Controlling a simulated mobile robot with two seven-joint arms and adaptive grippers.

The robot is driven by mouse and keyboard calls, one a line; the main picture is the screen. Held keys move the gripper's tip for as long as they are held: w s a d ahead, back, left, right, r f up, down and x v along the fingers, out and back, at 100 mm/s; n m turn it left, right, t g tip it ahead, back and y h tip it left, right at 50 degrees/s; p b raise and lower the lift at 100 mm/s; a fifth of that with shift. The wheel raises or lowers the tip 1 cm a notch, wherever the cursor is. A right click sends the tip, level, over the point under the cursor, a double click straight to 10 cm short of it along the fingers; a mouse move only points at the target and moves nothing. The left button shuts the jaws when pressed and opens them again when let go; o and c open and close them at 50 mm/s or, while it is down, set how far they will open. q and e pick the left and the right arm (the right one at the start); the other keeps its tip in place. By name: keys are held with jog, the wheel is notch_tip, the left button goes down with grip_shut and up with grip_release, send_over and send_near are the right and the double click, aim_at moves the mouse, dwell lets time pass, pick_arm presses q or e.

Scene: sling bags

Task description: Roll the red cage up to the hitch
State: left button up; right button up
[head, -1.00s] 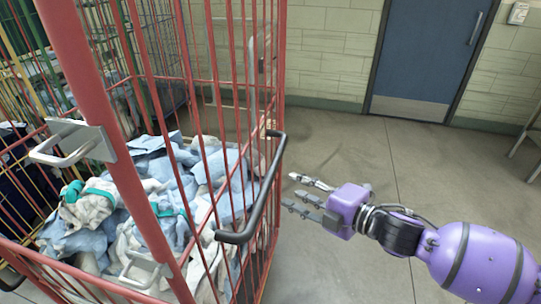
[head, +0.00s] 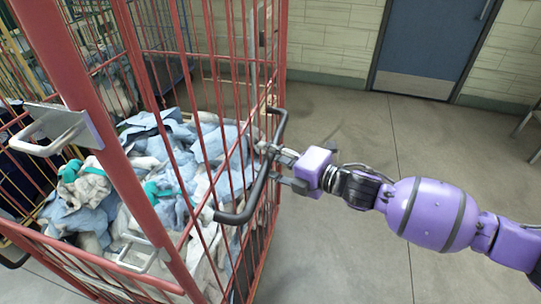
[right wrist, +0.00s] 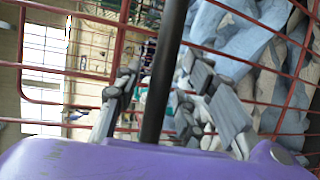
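The red cage (head: 176,224) stands at the left of the head view, close to me, with pale blue and white laundry inside. Its black handle bar (head: 248,205) runs along its right side. My right gripper (head: 274,165) is at the bar's upper half. In the right wrist view its two fingers (right wrist: 160,98) stand apart with the black bar (right wrist: 162,75) between them; gaps show, so it looks open around the bar. Metal handles (head: 62,127) are fixed to the cage's near post. My left gripper is out of view. I cannot make out the hitch.
Other cages with yellow and green bars (head: 20,60) stand behind at the upper left. A blue door (head: 430,40) is in the pale block wall. The concrete floor (head: 345,235) right of the cage is clear. A metal leg frame (head: 528,115) shows at the right edge.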

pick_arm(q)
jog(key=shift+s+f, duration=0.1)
pick_arm(e)
jog(key=shift+w, duration=0.1)
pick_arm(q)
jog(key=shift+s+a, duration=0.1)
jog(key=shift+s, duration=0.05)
pick_arm(e)
grip_shut()
